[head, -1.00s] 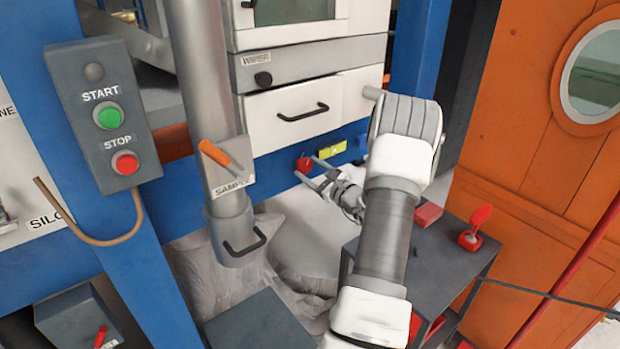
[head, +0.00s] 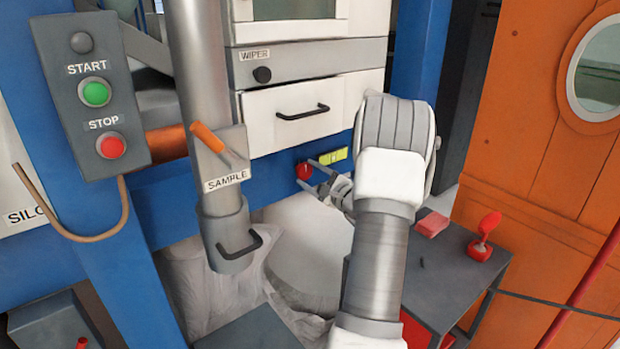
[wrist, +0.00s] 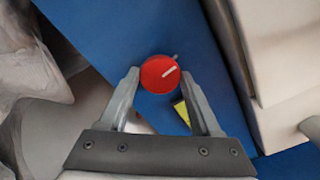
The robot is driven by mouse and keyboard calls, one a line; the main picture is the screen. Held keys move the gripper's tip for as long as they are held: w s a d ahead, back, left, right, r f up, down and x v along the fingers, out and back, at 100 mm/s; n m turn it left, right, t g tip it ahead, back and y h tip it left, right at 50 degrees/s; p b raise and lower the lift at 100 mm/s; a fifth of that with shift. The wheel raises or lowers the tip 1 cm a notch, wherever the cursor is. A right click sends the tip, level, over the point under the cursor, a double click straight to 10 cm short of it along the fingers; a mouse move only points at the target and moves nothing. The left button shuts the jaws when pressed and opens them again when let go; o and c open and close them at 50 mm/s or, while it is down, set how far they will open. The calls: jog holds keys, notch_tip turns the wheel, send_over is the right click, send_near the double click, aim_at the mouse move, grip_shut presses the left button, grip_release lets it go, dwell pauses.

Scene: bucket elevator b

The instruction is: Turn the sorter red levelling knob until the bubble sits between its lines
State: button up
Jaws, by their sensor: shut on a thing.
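The red levelling knob (head: 303,171) is on the blue beam below the white drawer. In the wrist view the red knob (wrist: 158,75) is round, with a white pointer line slanting up to the right. My gripper (head: 307,173) has its two fingertips on either side of the knob. In the wrist view my gripper (wrist: 160,76) is shut on it. The yellow-green bubble level (head: 334,156) is on the beam just right of the knob. A finger partly hides the level (wrist: 182,112) in the wrist view. The bubble and its lines are too small to make out.
A steel sample tube (head: 205,130) with an orange handle stands left of the knob. A START/STOP box (head: 92,95) is at the far left. A dark table (head: 440,268) with red items stands at the right. White sacks (head: 305,250) lie below the beam.

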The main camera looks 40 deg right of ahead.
jog(key=o, duration=1.3)
jog(key=shift+o, duration=0.2)
jog(key=shift+s, duration=0.1)
jog(key=s+a+p, duration=0.2)
jog(key=s+p, duration=0.1)
jog(key=s, duration=1.4)
